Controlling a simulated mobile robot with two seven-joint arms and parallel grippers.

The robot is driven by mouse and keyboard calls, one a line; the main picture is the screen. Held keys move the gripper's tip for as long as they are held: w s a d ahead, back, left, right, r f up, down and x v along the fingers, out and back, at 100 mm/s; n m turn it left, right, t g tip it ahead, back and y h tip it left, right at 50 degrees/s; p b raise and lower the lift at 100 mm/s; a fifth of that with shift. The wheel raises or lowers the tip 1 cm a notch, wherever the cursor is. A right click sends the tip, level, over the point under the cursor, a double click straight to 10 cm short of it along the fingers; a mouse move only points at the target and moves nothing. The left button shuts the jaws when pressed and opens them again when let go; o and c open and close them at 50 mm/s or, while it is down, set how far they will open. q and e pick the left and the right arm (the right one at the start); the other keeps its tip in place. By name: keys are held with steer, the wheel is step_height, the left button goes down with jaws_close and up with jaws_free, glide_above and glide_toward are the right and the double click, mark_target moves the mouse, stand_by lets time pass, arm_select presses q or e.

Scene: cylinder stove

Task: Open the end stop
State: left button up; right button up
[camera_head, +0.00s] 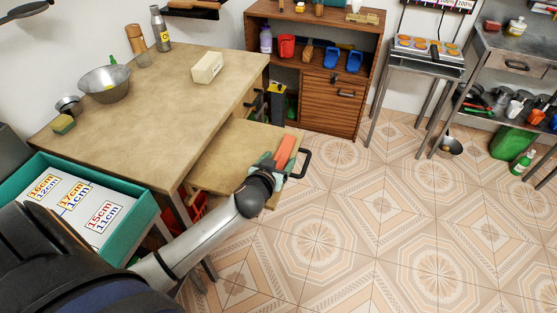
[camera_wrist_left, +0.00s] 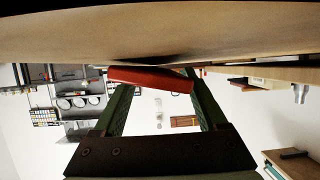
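A wooden board (camera_head: 222,163) extends out low from under the table's right side. An orange-red bar (camera_head: 286,152), which looks like the end stop, sits at the board's outer end beside a black handle (camera_head: 305,163). My left gripper (camera_head: 284,168) is at this end, with its green fingers around the bar. In the left wrist view the bar (camera_wrist_left: 152,79) spans the gap between the spread fingertips (camera_wrist_left: 158,90), just by the board's surface (camera_wrist_left: 160,35). I cannot tell whether the fingers press on it. My right gripper is not in view.
The wooden table (camera_head: 165,95) carries a metal bowl (camera_head: 105,84), bottles and a pale block (camera_head: 207,67). A teal tray (camera_head: 130,225) is at the lower left. A wooden cabinet (camera_head: 333,103) stands behind. The tiled floor (camera_head: 400,220) to the right is mostly clear.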

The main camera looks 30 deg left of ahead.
arm_select(q)
jaws_close()
steer(key=shift+d+r+m+y+p, duration=0.15)
steer(key=shift+m+y+p, duration=0.15)
steer(key=shift+y+p, duration=0.1)
steer(key=shift+c, duration=0.6)
jaws_free()
steer(key=shift+o, duration=0.7)
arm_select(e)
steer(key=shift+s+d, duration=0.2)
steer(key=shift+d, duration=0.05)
arm_select(q)
steer(key=p+v, duration=0.1)
steer(key=v, duration=1)
steer(key=shift+s, duration=0.15)
steer(key=shift+s+d+r, duration=0.2)
steer(key=shift+s+r, duration=0.05)
steer(key=shift+s, duration=0.25)
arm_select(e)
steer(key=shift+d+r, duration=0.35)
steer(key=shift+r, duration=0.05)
